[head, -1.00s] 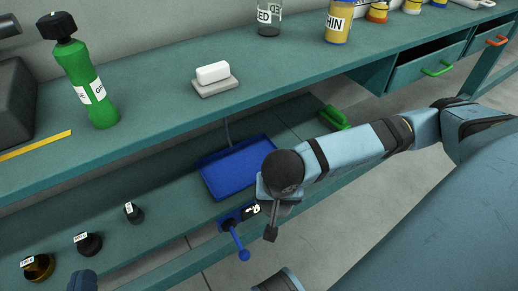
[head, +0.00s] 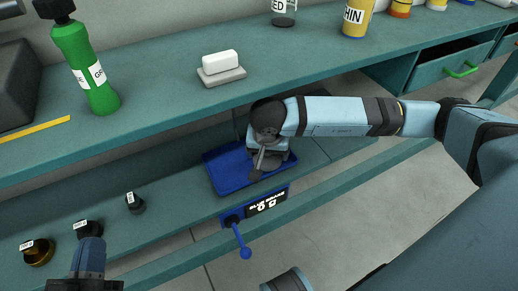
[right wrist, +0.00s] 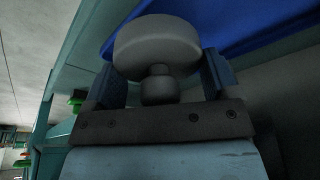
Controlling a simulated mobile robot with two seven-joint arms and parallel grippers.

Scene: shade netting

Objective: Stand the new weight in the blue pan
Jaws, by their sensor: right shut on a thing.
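The blue pan (head: 222,178) sits on the lower shelf, and its blue surface also shows in the right wrist view (right wrist: 225,25). My right gripper (head: 262,172) is over the right part of the pan. In the right wrist view it is shut on a grey weight (right wrist: 157,42) with a wide round body and a narrower knob between the fingers. I cannot tell whether the weight touches the pan. My left gripper (head: 88,262) is at the lower left, by the middle one of three small labelled weights (head: 87,228); its opening cannot be made out.
Other weights stand on the lower shelf at far left (head: 37,251) and nearer the pan (head: 134,202). A dark display (head: 266,202) and blue lever (head: 240,240) are at the pan's front. The upper shelf (head: 150,105) overhangs behind, carrying a green bottle (head: 88,65) and white block (head: 220,63).

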